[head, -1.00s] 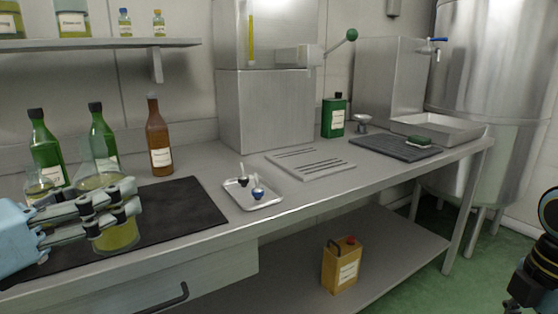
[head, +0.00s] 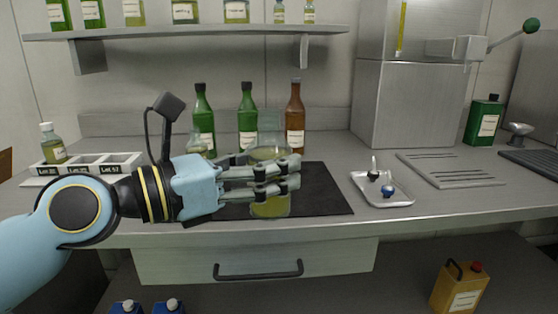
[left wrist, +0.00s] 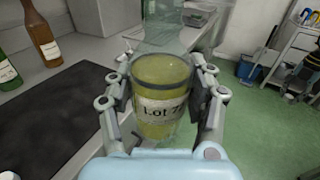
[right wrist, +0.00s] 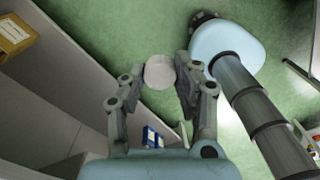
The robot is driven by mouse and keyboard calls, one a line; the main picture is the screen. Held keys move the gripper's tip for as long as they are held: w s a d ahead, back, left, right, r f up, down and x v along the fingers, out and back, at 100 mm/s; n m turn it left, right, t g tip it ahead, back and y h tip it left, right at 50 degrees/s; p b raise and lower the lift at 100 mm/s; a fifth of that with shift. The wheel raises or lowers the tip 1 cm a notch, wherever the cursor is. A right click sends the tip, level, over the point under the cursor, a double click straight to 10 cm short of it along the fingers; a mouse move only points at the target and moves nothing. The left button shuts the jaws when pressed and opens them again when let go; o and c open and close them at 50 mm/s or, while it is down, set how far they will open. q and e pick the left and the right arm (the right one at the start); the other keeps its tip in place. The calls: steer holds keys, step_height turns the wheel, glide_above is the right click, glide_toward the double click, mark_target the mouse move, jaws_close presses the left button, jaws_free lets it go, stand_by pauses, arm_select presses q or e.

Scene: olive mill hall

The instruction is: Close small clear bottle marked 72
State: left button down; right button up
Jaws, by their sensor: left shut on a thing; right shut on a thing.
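A clear glass bottle (head: 270,208) with yellow-green liquid is between the fingers of my left gripper (head: 292,172), which is shut on it over the dark mat (head: 325,190). In the left wrist view the bottle (left wrist: 160,108) is upright, and its label reads "Lot 7" with the last digit partly hidden. No cap shows on its clear upper part, though the mouth is hard to make out. My right gripper (right wrist: 168,68) is shut on a whitish round cap (right wrist: 159,73), held above the green floor. The right gripper is outside the head view.
Two green bottles (head: 204,118) and a brown bottle (head: 295,115) stand behind the mat. A white rack (head: 90,165) with a white-capped bottle (head: 52,143) is at left. A small tray (head: 395,200) with stoppers lies right of the mat. A shelf (head: 200,33) hangs above.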

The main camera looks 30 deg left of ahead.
arm_select(q)
steer(key=w+d+f+m+g+h, duration=0.1)
steer(key=d+m+g+h, duration=0.6)
steer(key=d, duration=0.7)
steer(key=shift+w+d+f+m+g+h, duration=0.25)
steer(key=shift+w+f+m+g+h, duration=0.15)
steer(key=shift+g, duration=0.6)
steer(key=shift+w+r, duration=0.1)
